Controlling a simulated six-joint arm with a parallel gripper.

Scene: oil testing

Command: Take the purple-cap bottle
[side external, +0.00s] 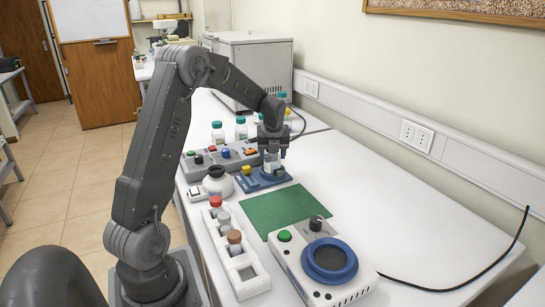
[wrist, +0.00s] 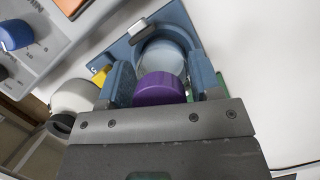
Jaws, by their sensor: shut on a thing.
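The purple-cap bottle (wrist: 160,88) is between the two blue fingers of my gripper (wrist: 163,76) in the wrist view. The gripper is shut on it, and the purple cap faces the wrist camera. A clear, rounded body shows just beyond the cap, within the blue stand (wrist: 186,22). In the side view my gripper (side external: 272,150) points down over the blue stand (side external: 250,184), with the clear bottle body (side external: 272,168) below the fingers. The cap is hidden there by the gripper. I cannot tell whether the bottle touches the stand.
A grey button box (side external: 205,168) and a white round vessel (side external: 217,182) stand close on the left. Teal-cap bottles (side external: 241,130) stand behind. A green mat (side external: 280,212), a white bottle rack (side external: 247,278) and a blue-topped device (side external: 330,260) are nearer.

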